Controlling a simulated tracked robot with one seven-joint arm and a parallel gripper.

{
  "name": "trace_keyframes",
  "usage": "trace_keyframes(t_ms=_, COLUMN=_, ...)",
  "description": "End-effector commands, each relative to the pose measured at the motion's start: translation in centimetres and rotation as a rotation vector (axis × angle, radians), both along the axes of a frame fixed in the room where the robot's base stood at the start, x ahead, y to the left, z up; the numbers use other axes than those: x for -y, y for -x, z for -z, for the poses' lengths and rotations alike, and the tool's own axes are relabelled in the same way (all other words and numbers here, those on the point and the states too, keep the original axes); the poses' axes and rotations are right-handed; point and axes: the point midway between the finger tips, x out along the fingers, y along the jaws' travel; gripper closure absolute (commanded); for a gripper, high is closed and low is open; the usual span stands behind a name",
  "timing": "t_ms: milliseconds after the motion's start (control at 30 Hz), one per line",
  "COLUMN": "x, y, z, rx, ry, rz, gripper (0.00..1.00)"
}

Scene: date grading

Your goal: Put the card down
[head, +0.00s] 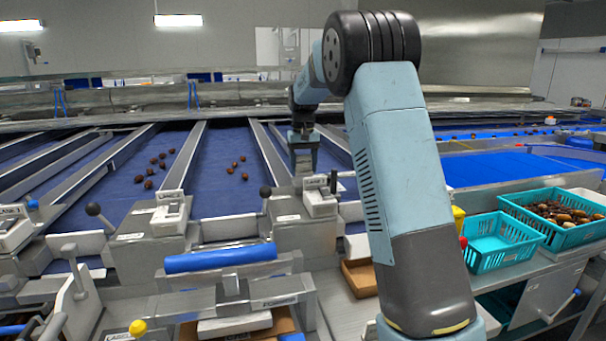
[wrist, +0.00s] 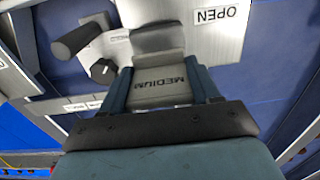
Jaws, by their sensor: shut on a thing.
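The card (wrist: 165,94) is a grey plate marked MEDIUM, seen in the wrist view between the two blue fingers of my gripper (wrist: 163,72). My gripper is shut on it. In the head view my gripper (head: 304,155) points down over the metal lanes, just above and behind a grey block with a small labelled holder (head: 318,198). The card is hard to make out there. I cannot tell whether its far edge touches the metal below.
A metal plate marked OPEN (wrist: 216,16) and a black knob (wrist: 102,72) lie close by in the wrist view. Dates (head: 236,168) lie on the blue lanes. A teal basket (head: 492,250) and another holding dates (head: 528,226) stand at right.

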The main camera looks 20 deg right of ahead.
Motion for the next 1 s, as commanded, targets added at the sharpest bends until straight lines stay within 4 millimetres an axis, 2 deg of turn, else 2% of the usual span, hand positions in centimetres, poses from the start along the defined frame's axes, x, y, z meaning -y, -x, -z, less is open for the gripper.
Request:
trace_keyframes(t_ms=100, x=0.0, y=0.1, z=1.9, rx=-0.003, ry=0.0, rz=0.0, gripper=0.68)
trace_keyframes(t_ms=200, x=0.0, y=0.1, z=2.8, rx=0.0, ry=0.0, rz=0.0, gripper=0.68)
trace_keyframes(t_ms=567, x=0.0, y=0.1, z=3.1, rx=-0.001, ry=0.0, rz=-0.001, gripper=0.68)
trace_keyframes(t_ms=600, x=0.0, y=0.1, z=3.1, rx=0.0, ry=0.0, rz=-0.001, gripper=0.36)
trace_keyframes(t_ms=833, x=-0.1, y=0.1, z=3.1, rx=0.0, ry=0.0, rz=-0.001, gripper=0.14)
trace_keyframes(t_ms=1000, x=-0.1, y=0.1, z=3.1, rx=0.0, ry=0.0, rz=-0.002, gripper=0.13)
